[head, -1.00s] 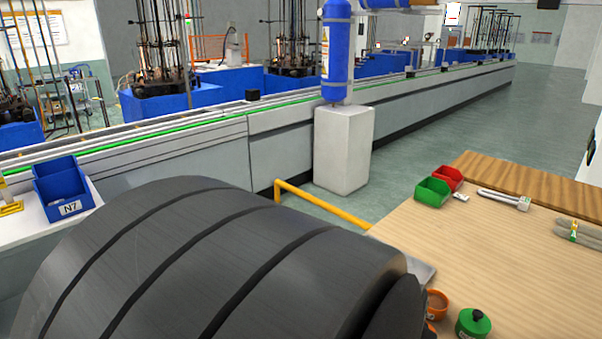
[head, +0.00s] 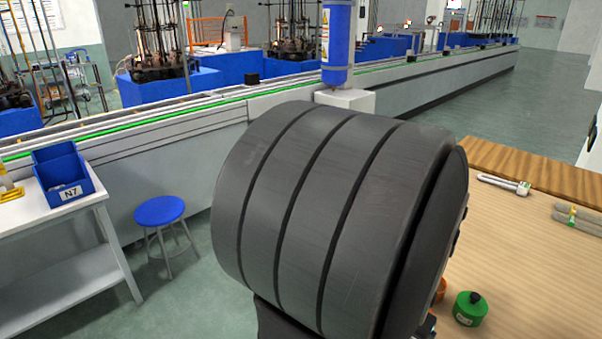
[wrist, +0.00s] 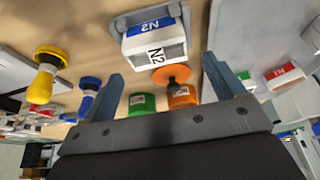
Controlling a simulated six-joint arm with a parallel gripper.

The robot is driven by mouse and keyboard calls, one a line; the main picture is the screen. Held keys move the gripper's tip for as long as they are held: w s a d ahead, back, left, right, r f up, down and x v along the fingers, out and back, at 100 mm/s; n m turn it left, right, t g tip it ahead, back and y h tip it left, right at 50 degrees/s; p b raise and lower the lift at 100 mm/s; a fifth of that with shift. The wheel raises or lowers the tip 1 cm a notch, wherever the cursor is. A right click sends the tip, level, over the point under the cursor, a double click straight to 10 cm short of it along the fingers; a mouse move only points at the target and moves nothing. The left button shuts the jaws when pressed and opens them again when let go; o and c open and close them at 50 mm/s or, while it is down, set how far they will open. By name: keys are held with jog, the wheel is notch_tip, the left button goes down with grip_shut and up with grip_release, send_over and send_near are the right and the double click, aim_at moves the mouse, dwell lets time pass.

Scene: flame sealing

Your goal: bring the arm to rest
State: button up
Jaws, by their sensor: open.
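My gripper (wrist: 162,68) shows in the wrist view with its two blue-grey fingers wide apart and nothing between them. The wooden worktable (head: 530,270) lies beyond the fingers. In the head view my large dark arm link fills the middle, and my gripper is hidden. A white box marked N2 (wrist: 155,45) stands on the table in the wrist view. An orange pot (wrist: 182,96) and a green pot (wrist: 141,103) appear near the fingers there; I cannot tell how far away they are.
A green pot (head: 470,308) and metal tongs-like tool (head: 503,184) lie on the table, with grey rods (head: 580,220) at right. A blue stool (head: 160,211) and a white side table with a blue N7 bin (head: 65,180) stand at left. Yellow (wrist: 45,75) and blue (wrist: 88,90) knobbed things show in the wrist view.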

notch_tip(320, 180, up, 4)
jog(key=shift+w+d+r, duration=0.2)
jog(key=shift+w+r, duration=0.05)
jog(key=shift+w, duration=0.25)
jog(key=shift+w+d+r, duration=0.15)
jog(key=shift+w+r, duration=0.05)
jog(key=shift+w, duration=0.25)
jog(key=shift+w+d+r, duration=0.2)
jog(key=shift+w+r, duration=0.15)
jog(key=shift+w, duration=0.15)
jog(key=shift+o, duration=0.2)
jog(key=shift+o, duration=1.2)
jog(key=s+d+r+m+g+y, duration=0.2)
jog(key=s+d+r+m, duration=0.2)
jog(key=d+r+m, duration=0.45)
jog(key=s+d+r+m+g+y, duration=0.1)
jog(key=s+d+r+m, duration=0.3)
jog(key=d+r+m, duration=0.4)
notch_tip(320, 180, down, 10)
jog(key=a+m, duration=0.1)
jog(key=shift+s+a, duration=0.15)
jog(key=shift+s, duration=0.05)
